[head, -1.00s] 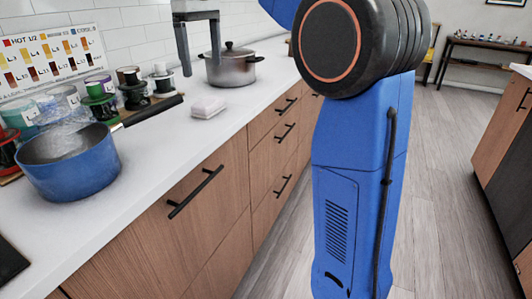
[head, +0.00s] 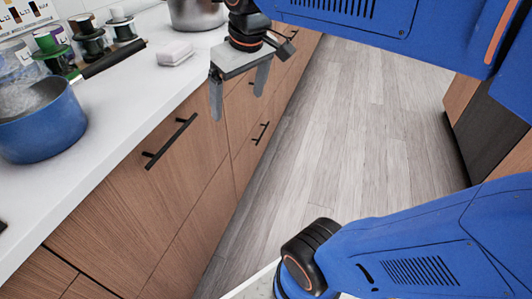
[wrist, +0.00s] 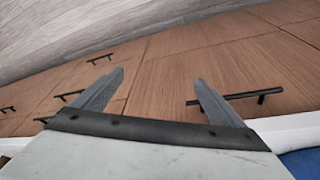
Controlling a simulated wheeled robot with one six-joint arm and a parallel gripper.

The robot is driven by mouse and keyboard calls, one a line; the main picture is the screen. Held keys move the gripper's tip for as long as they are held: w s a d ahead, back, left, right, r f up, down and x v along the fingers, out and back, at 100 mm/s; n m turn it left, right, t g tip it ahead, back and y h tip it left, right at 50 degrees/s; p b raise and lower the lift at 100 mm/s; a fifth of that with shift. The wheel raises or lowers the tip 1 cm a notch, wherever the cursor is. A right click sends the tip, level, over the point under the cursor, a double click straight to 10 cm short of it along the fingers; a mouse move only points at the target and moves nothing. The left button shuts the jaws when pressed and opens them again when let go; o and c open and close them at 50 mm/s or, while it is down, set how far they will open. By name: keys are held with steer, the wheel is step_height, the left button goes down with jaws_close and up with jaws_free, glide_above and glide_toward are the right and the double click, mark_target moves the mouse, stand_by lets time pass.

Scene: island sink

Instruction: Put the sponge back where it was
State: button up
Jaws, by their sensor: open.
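A pale pinkish-white block, which looks like the sponge (head: 176,53), lies on the white counter (head: 140,95) near its front edge, left of my gripper (head: 240,100). My gripper is open and empty. Its fingers point down, in front of the wooden drawer fronts and out beyond the counter edge, apart from the sponge. In the wrist view the open fingers (wrist: 159,78) show against the drawer fronts with nothing between them. The sponge does not show in the wrist view.
A blue pan (head: 42,125) stands on the counter at the left, its dark handle reaching toward the sponge. A metal pot (head: 195,14) stands behind the sponge. Several spools (head: 88,38) line the wall side. Drawer handles (head: 170,142) stick out. The wooden floor (head: 350,120) is clear.

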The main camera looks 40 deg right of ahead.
steer(key=s+d+f+m+t, duration=0.1)
steer(key=s+f+m, duration=0.1)
steer(key=s+f, duration=0.7)
step_height(320, 180, down, 4)
steer(key=shift+r, duration=0.25)
steer(key=shift+s+d, duration=0.1)
stand_by(0.5)
